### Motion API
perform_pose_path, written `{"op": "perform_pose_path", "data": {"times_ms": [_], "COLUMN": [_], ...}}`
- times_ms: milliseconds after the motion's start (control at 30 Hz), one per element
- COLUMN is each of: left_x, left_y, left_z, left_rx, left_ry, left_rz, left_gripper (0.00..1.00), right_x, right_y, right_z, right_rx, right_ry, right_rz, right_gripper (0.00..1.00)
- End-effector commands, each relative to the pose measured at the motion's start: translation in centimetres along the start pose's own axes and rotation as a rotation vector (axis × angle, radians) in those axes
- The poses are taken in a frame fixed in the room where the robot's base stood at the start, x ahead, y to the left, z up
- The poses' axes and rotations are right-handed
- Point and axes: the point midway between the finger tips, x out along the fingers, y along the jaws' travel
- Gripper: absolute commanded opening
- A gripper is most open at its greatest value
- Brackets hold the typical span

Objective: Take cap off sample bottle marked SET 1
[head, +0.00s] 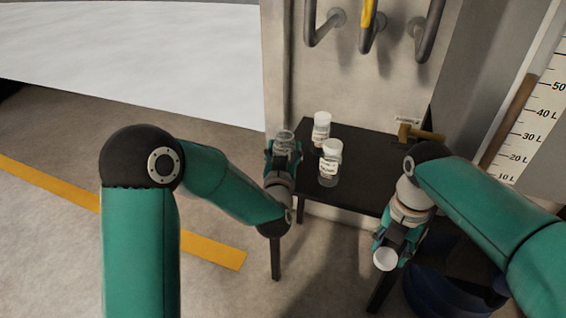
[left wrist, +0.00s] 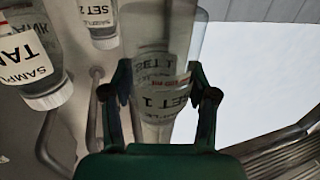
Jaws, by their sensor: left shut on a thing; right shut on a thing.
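The clear sample bottle marked SET 1 (head: 284,137) is at the left side of the dark table, and its top shows no white cap. My left gripper (head: 283,152) is shut around it; in the left wrist view the gripper (left wrist: 160,93) has a finger on each side of the bottle (left wrist: 160,60), whose label reads SET 1. My right gripper (head: 388,250) is shut on a white round cap (head: 385,260), held in front of the table's right side, well apart from the bottle. Whether the SET 1 bottle touches the table is hidden.
Two white-capped bottles stand on the dark table (head: 365,150): a rear one (head: 321,128) and a nearer one (head: 330,163). In the left wrist view one is marked SET 2 (left wrist: 102,18), the other TANK (left wrist: 30,50). A brass-coloured valve (head: 420,133) is behind. Pipes hang above.

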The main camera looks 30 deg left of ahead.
Motion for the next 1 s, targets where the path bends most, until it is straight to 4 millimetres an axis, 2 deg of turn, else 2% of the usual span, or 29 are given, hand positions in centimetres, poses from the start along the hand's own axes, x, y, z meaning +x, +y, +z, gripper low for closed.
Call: {"op": "perform_pose_path", "data": {"times_ms": [100, 200, 567, 600, 733, 1000], "left_x": [0.0, 0.0, 0.0, 0.0, 0.0, 0.0], "left_y": [0.0, 0.0, -0.1, -0.1, -0.1, -0.1], "left_z": [2.3, 3.4, 3.7, 3.8, 3.7, 3.7], "left_rx": [0.001, 0.001, 0.0, 0.0, 0.0, 0.0], "left_ry": [-0.005, -0.004, -0.001, -0.001, -0.002, -0.001], "left_rz": [0.0, 0.0, -0.001, -0.001, -0.001, -0.001], "left_gripper": [0.0, 0.0, 0.0, 0.6, 0.81, 0.83], "right_x": [0.9, 1.2, 1.4, 1.4, 1.3, 1.3], "right_y": [0.0, 0.0, 0.0, 0.0, 0.0, 0.0], "right_z": [0.0, 0.0, 0.0, 0.0, 0.0, 0.0], "right_rx": [0.0, 0.0, -0.001, -0.001, -0.001, -0.001], "right_ry": [0.0, 0.0, 0.0, 0.0, 0.0, 0.0], "right_rz": [0.0, 0.0, 0.0, 0.0, 0.0, 0.0], "right_gripper": [0.04, 0.04, 0.04, 0.04, 0.04, 0.04]}}
